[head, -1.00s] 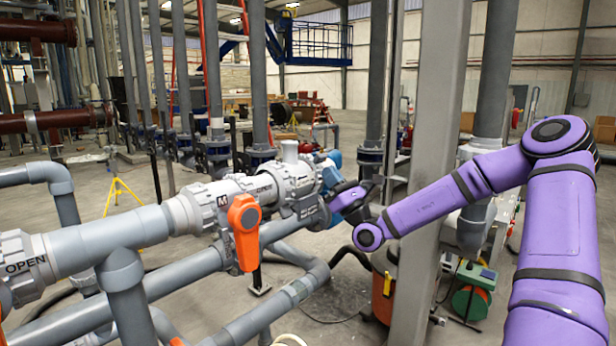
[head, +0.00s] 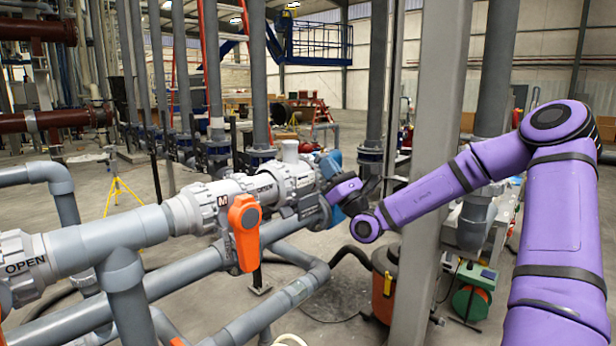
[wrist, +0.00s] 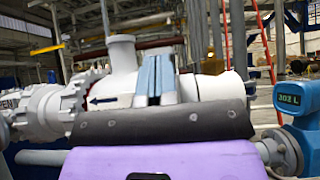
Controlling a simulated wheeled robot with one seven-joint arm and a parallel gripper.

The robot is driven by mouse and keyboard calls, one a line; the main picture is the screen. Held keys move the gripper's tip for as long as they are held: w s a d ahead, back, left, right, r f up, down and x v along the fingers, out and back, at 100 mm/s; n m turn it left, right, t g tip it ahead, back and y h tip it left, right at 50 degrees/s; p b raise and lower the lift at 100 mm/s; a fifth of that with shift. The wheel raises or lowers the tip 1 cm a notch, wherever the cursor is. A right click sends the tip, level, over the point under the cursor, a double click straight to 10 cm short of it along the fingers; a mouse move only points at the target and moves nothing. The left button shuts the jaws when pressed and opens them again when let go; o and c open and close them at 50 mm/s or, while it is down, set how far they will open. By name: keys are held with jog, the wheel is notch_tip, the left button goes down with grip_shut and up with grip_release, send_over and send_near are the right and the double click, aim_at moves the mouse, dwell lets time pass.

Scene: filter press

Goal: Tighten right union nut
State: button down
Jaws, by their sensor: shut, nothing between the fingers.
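A ribbed grey-white union nut (wrist: 60,110) is at the left of the wrist view, with part of an "OPEN" marking beside it. In the head view a union nut (head: 266,188) sits on the pipe just right of the orange-handled valve (head: 243,222). My gripper (wrist: 156,78) is shut and empty. Its blue-grey fingers stand together in front of the pipe fitting (wrist: 122,52) with an upright stub, right of the nut and apart from it. In the head view my gripper (head: 330,192) is at the fitting's right end, with its fingertips hard to make out.
A blue meter (wrist: 300,125) reading "302 L" is close on the right of my gripper. A grey column (head: 430,170) stands near my forearm. Lower grey pipes (head: 190,275) run below the valve line.

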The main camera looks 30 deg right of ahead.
jog(key=shift+w+a+r, duration=0.1)
jog(key=shift+w+r, duration=0.05)
jog(key=shift+r, duration=0.2)
jog(key=shift+r, duration=0.2)
jog(key=w+f+v, duration=0.1)
jog(key=v, duration=0.7)
jog(key=shift+a+f, duration=0.2)
jog(key=shift+f, duration=0.2)
jog(key=shift+s, duration=0.1)
